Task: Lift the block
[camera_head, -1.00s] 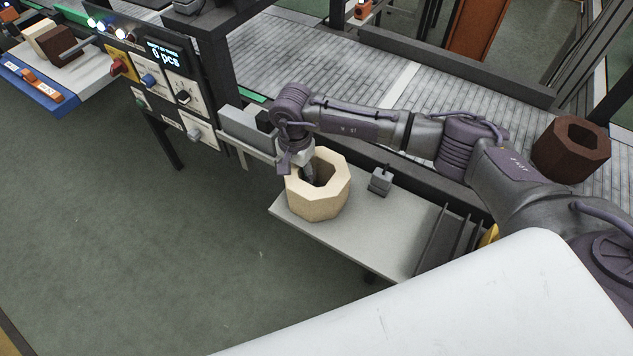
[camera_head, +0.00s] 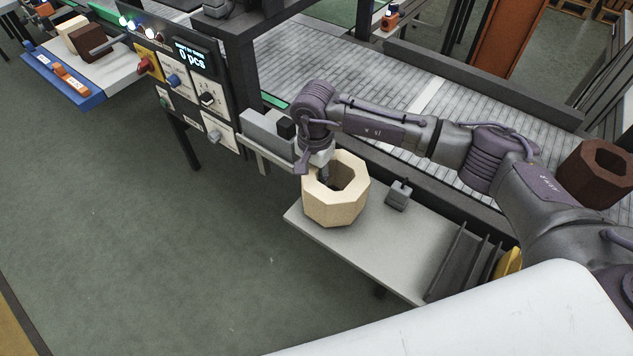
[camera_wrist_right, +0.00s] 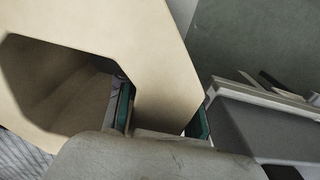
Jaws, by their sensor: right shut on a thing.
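The block (camera_head: 335,208) is a cream, eight-sided ring with a wide hole, at the near-left end of a light grey table (camera_head: 375,248). I cannot tell whether its underside touches the tabletop. My right gripper (camera_head: 326,176) comes in over its back-left rim and is shut on its wall. In the right wrist view the block (camera_wrist_right: 130,40) fills the upper left, and the right gripper (camera_wrist_right: 160,116) has one finger inside the hole and one outside, with the wall between. My left gripper is not in view.
A small grey fixture (camera_head: 398,195) stands right of the block. Dark upright plates (camera_head: 465,262) are at the table's right end. A control panel (camera_head: 195,88) stands left. A conveyor (camera_head: 400,90) runs behind, carrying a dark brown ring block (camera_head: 590,185). Open floor lies front left.

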